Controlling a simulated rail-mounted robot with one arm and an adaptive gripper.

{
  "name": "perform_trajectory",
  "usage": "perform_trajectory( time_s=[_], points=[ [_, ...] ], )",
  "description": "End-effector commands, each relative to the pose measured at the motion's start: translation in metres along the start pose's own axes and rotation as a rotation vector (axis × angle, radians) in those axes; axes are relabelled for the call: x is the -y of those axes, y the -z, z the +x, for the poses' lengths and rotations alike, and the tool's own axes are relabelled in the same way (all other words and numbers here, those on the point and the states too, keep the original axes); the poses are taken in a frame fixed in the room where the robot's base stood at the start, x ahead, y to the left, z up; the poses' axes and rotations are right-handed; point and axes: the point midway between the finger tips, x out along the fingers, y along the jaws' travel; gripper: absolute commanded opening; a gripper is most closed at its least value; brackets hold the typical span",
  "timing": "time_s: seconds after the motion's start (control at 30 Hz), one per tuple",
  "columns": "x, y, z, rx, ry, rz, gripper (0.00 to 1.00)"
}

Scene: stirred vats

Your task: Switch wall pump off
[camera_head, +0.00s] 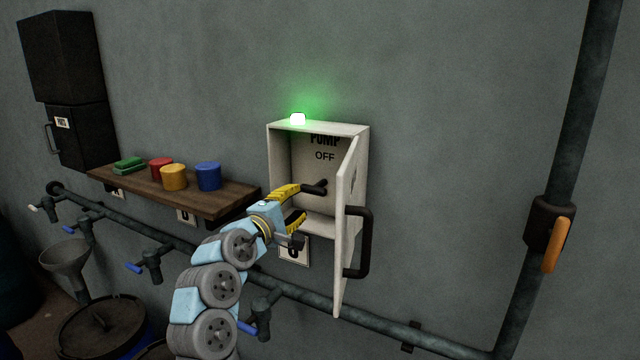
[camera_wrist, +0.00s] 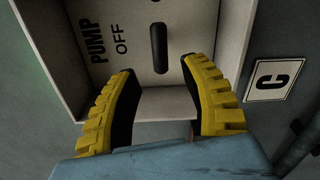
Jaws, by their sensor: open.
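The white pump box (camera_head: 279,155) is on the wall, marked PUMP and OFF inside at the top. Its door (camera_head: 346,190) stands open to the right. A dark lever (camera_head: 314,188) sticks out inside, below the OFF mark. A green lamp (camera_head: 298,118) glows on top of the box. My gripper (camera_head: 297,204) is open and empty at the box's opening, its yellow upper finger close to the lever. In the wrist view, the lever (camera_wrist: 158,48) lies just ahead of the gap between the fingers of my gripper (camera_wrist: 157,68). Contact cannot be told.
The door's black handle (camera_head: 366,243) juts out at right. A wooden shelf (camera_head: 225,204) with coloured cans is at left. A pipe (camera_head: 385,330) with several taps runs below. An orange-handled valve (camera_head: 556,245) is far right.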

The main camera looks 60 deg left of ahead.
Motion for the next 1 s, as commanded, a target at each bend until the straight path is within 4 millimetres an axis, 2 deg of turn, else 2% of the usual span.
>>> perform_trajectory(
  time_s=[0.5, 1.0],
  points=[
    [-0.001, -0.001, 0.051, 0.002, 0.002, -0.001, 0.45],
    [0.001, 0.0, 0.09, 0.0, 0.004, 0.0, 0.45]
  ],
)
